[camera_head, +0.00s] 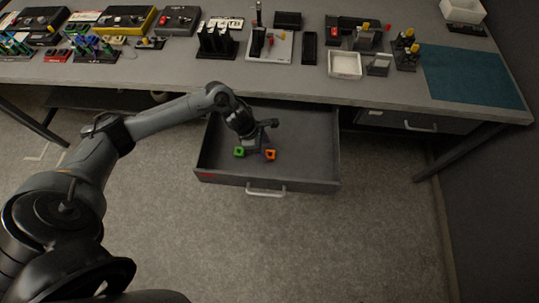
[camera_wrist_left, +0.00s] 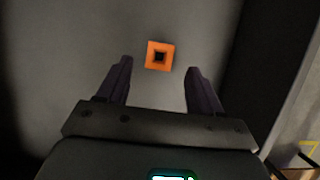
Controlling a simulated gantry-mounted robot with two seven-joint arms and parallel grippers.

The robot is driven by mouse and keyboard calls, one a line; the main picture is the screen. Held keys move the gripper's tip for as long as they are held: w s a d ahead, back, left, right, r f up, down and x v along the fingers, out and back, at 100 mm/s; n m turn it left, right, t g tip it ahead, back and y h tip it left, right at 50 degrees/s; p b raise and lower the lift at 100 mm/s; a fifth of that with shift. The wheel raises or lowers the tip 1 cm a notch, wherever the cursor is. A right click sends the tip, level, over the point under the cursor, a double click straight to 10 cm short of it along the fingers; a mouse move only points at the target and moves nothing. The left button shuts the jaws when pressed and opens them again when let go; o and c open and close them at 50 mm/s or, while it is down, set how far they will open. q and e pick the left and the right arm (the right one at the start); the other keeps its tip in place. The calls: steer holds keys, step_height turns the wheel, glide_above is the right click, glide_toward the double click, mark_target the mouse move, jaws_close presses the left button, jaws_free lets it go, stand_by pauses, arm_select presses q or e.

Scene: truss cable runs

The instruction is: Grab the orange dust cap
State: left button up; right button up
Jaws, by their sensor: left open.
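The orange dust cap (camera_head: 270,155) lies on the floor of the open drawer (camera_head: 318,165), near its front wall. In the left wrist view the cap (camera_wrist_left: 159,56) is a small orange square with a dark hole in the middle. My left gripper (camera_head: 256,148) reaches down into the drawer beside it. In the wrist view the left gripper's fingers (camera_wrist_left: 158,80) are apart and empty, and the cap shows just beyond the fingertips, between their lines. The height left between fingertips and cap is hard to tell. My right gripper is not in view.
A green cap (camera_head: 239,152) lies in the drawer to the left of my gripper. The drawer's walls surround the caps. The workbench (camera_head: 180,78) above holds several tools, boxes and a teal mat (camera_head: 470,75). The drawer's right part is bare.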

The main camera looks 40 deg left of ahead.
mark_target(270, 155)
arm_select(q)
steer(key=x, duration=0.4)
steer(key=shift+b, duration=0.4)
steer(key=c, duration=1.1)
